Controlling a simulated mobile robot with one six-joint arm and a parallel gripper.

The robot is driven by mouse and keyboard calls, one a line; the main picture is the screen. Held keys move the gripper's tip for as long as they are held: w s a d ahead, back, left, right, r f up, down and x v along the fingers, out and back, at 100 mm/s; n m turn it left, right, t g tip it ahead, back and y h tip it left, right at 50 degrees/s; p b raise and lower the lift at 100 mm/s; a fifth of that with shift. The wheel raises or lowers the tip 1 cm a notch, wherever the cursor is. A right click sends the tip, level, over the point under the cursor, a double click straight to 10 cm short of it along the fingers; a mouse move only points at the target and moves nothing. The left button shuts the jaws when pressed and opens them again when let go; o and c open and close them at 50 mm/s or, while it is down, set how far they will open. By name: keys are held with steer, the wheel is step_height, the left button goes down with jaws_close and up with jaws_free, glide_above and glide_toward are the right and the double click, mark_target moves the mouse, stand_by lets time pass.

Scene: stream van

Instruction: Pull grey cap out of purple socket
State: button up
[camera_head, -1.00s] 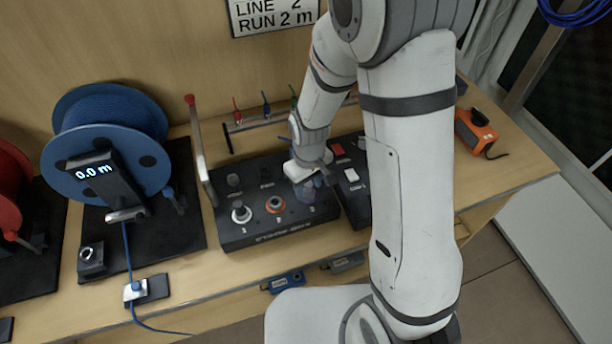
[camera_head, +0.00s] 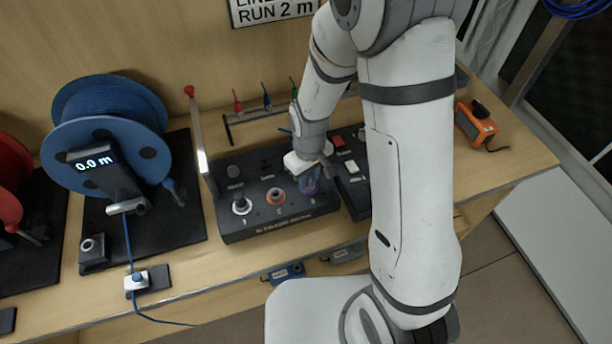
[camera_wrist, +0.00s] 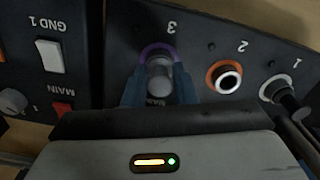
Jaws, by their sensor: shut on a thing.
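The grey cap (camera_wrist: 159,78) sits at the purple socket (camera_wrist: 154,47), marked 3, on the black box. In the wrist view my gripper (camera_wrist: 160,90) has one finger on each side of the cap and is shut on it. The purple ring shows just beyond the cap; I cannot tell whether the cap is still seated. In the head view my gripper (camera_head: 312,178) is over the right end of the box, and the fingers mostly hide the cap.
The orange socket (camera_wrist: 224,77) and a white-ringed socket with a plug (camera_wrist: 280,90) are beside it. A red-tipped lever (camera_head: 197,130) stands at the box's left. A switch panel (camera_head: 352,180) adjoins on the right. A blue cable reel (camera_head: 110,115) stands left.

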jaws_close()
steer(key=shift+w+r+p, duration=0.1)
steer(key=shift+r+p, duration=0.9)
steer(key=shift+r, duration=0.5)
steer(key=shift+r+p, duration=0.9)
steer(key=shift+r, duration=0.6)
